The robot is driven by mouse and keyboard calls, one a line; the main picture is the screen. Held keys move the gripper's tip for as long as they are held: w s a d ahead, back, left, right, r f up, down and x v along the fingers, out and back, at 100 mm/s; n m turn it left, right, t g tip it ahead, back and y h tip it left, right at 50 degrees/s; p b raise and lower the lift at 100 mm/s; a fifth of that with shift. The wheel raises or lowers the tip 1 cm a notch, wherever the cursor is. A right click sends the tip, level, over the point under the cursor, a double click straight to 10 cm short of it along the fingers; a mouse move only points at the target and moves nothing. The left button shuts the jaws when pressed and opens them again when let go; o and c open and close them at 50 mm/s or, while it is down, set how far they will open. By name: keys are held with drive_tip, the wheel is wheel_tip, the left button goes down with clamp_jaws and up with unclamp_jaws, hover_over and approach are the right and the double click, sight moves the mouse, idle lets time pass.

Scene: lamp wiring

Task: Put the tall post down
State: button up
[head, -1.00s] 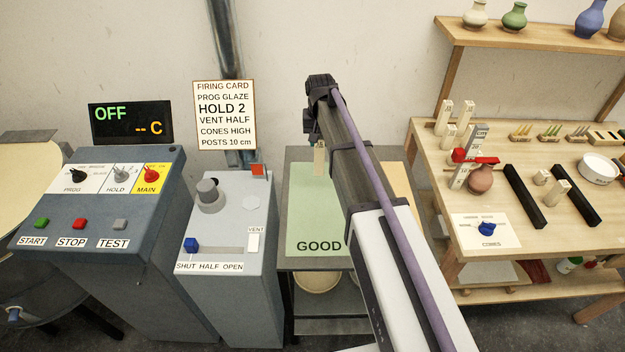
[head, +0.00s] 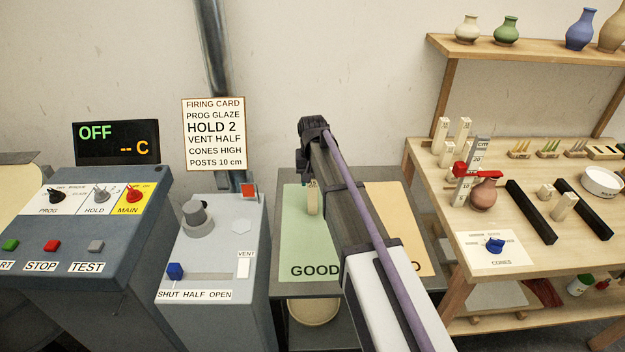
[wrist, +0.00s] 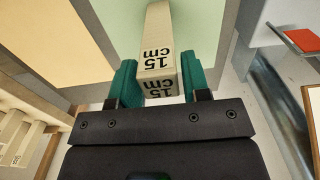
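The tall post is a pale square post marked "15 cm" (wrist: 158,60), between the green fingers of my gripper (wrist: 160,82) in the wrist view. Both fingers look to be against its sides, shut on it. In the head view the post (head: 312,198) hangs down upright below my gripper (head: 308,172), over the green "GOOD" area (head: 295,235) of the small table. I cannot tell whether its foot touches the surface. My arm covers part of the table.
An orange area (head: 395,215) lies right of the green one, its label mostly hidden. The grey vent box (head: 215,260) with a blue slider stands close on the left. The wooden bench (head: 480,215) at the right holds several pale posts and black bars. The green area's front is clear.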

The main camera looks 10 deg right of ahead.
drive_tip(key=shift+o, duration=1.3)
drive_tip(key=shift+r, duration=0.15)
wheel_tip(320, 180, up, 12)
drive_tip(key=p, duration=1.3)
drive_tip(key=s+f+n+b, duration=0.1)
drive_tip(key=s+n+b, duration=0.1)
drive_tip(key=s, duration=2.5)
drive_tip(key=shift+s+f, duration=0.25)
drive_tip(key=shift+s, duration=0.05)
